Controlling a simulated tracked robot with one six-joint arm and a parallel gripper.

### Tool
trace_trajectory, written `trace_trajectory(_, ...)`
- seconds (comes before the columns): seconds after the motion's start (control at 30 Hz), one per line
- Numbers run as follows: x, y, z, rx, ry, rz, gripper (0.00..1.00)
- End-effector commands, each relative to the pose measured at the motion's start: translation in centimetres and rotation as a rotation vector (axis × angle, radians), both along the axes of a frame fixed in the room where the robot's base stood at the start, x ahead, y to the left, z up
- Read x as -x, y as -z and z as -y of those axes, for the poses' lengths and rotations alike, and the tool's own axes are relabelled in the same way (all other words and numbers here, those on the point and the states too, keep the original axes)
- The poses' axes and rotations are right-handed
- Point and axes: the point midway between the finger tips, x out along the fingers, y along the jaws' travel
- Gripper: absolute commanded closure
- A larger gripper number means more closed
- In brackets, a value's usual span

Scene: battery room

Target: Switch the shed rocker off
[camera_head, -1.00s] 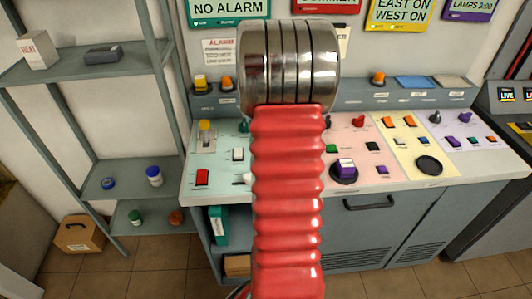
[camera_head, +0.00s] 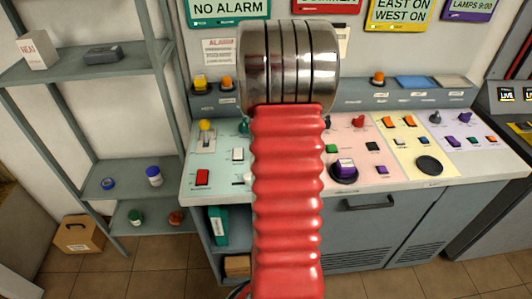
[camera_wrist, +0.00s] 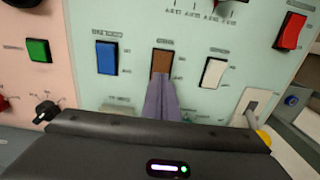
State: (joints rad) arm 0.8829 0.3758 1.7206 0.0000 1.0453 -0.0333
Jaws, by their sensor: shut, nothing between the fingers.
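In the wrist view, a row of rockers sits on the console's pale green panel: a blue rocker (camera_wrist: 107,58), a brown rocker (camera_wrist: 161,64) and a white rocker (camera_wrist: 214,72). A red rocker (camera_wrist: 291,31) is farther right. The labels are too small and blurred to read, so I cannot tell which is the shed rocker. My gripper (camera_wrist: 162,86) is shut and empty, its fingertips at the near end of the brown rocker and overlapping it in view; contact cannot be told. In the head view my red arm hides the gripper and the brown rocker.
A lever with a yellow knob (camera_wrist: 263,137) stands close to the right of my gripper. A green rocker (camera_wrist: 38,50) is on the pink panel at left. In the head view, a shelf rack (camera_head: 120,179) stands left of the console (camera_head: 450,181).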

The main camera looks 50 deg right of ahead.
Motion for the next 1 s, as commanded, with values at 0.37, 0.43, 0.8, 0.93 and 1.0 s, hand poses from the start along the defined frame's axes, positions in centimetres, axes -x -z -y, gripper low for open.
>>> trace_trajectory(0.37, 0.0, 0.4, 0.0, 0.000, 0.000, 0.000, 1.00)
trace_trajectory(0.43, 0.0, 0.5, 0.0, 0.000, 0.000, 0.000, 1.00)
trace_trajectory(0.8, 0.0, 0.9, 0.0, 0.000, 0.000, 0.000, 1.00)
trace_trajectory(0.93, 0.0, 1.0, 0.0, -0.001, 0.000, -0.001, 1.00)
trace_trajectory(1.0, 0.0, 1.1, 0.0, -0.001, 0.000, -0.001, 1.00)
